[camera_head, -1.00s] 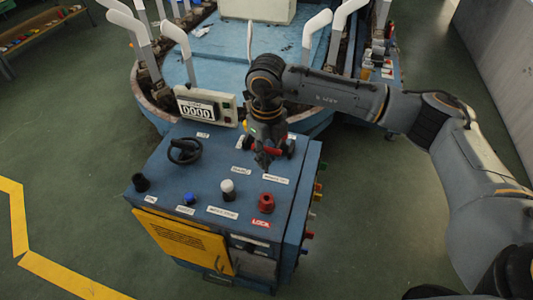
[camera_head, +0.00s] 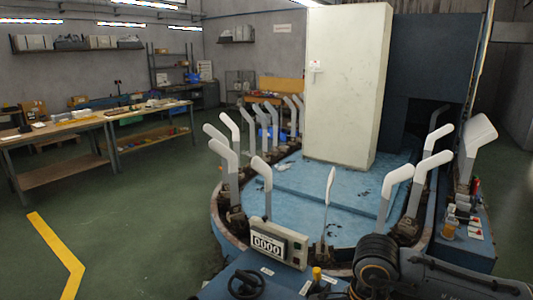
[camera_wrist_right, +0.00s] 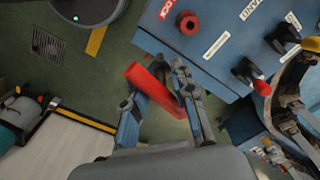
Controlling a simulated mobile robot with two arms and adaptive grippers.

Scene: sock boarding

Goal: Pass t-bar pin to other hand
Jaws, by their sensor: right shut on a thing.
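A red bar (camera_wrist_right: 154,90), which I take to be the t-bar pin, lies slantwise between the fingers of my right gripper (camera_wrist_right: 164,68) in the right wrist view. My right gripper is shut on it, and the bar's inner parts are partly hidden by the fingers. In the head view only part of my right arm shows at the bottom right; its gripper is out of frame. My left gripper is in neither current view.
The blue control panel (camera_wrist_right: 225,50) with a red knob (camera_wrist_right: 187,23) is beside the gripper. In the head view, a counter box (camera_head: 278,243), a black handwheel (camera_head: 246,284) and a round blue machine (camera_head: 300,195) with several white sock boards are ahead. Green floor lies open at left.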

